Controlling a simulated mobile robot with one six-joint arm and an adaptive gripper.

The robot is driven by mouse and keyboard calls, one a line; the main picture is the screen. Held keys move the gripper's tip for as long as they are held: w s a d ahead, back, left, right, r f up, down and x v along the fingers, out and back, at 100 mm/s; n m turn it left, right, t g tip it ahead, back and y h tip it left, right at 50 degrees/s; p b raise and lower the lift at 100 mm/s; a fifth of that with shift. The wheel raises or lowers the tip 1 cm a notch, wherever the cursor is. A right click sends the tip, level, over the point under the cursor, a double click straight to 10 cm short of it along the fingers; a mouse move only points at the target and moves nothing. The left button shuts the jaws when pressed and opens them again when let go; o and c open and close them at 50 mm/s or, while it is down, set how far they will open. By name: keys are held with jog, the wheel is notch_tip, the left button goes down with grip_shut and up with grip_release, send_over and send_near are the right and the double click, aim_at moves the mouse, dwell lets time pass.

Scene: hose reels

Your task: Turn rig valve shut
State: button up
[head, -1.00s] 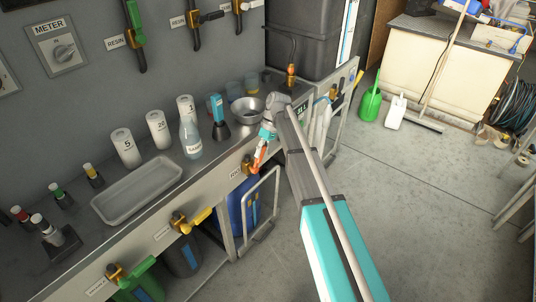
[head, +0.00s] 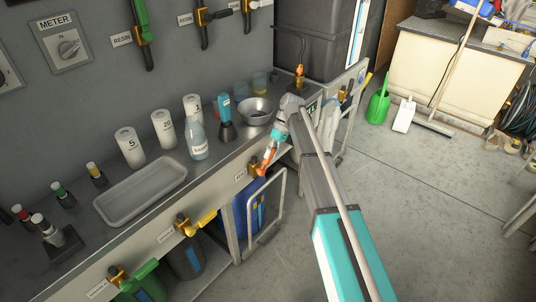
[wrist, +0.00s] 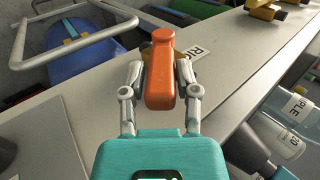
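The rig valve is a brass fitting with an orange lever handle (head: 267,160) on the front face of the bench, beside a small white label (head: 241,175). In the wrist view the orange handle (wrist: 161,75) lies lengthwise between my two fingers, and part of its label (wrist: 199,51) shows beyond it. My gripper (wrist: 161,72) has a grey finger against each side of the handle, with no clear gap. In the head view my gripper (head: 275,140) is at the handle; its fingers are too small to make out there. The brass body is mostly hidden behind the handle.
A metal cart frame (head: 265,215) with a blue drum stands just below. A tray (head: 140,190), bottles and a bowl (head: 253,112) stand on the bench.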

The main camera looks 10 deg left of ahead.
jog(key=shift+o, duration=1.2)
jog(key=shift+s+a, duration=0.1)
jog(key=shift+a, duration=0.05)
jog(key=c, duration=0.3)
jog(key=shift+s+d, duration=0.15)
jog(key=shift+d, duration=0.1)
jog(key=shift+c, duration=1.1)
jog(key=shift+s+d+f+m+t, duration=0.15)
jog(key=shift+s+d+m, duration=0.15)
jog(key=shift+d, duration=0.25)
jog(key=shift+s+d+f+m+t, duration=0.15)
jog(key=shift+s+d+m, duration=0.05)
jog(key=shift+s+d, duration=0.25)
grip_shut()
jog(key=s+d+f+m+t+h, duration=0.1)
jog(key=s+d+m+t, duration=0.1)
jog(key=s+d, duration=0.3)
jog(key=s+d+f+m+t+h, duration=0.1)
jog(key=s+d+m, duration=0.4)
jog(key=d, duration=0.7)
jog(key=s+d+f+m+t+h, duration=0.1)
jog(key=s+d+m+t+h, duration=0.1)
jog(key=s+d, duration=0.4)
jog(key=d+m, duration=0.1)
jog(key=d, duration=0.1)
jog(key=shift+s+d+f+m+t, duration=0.15)
jog(key=shift+s+d+m+t, duration=0.15)
jog(key=shift+s+t, duration=0.1)
jog(key=shift+a, duration=0.1)
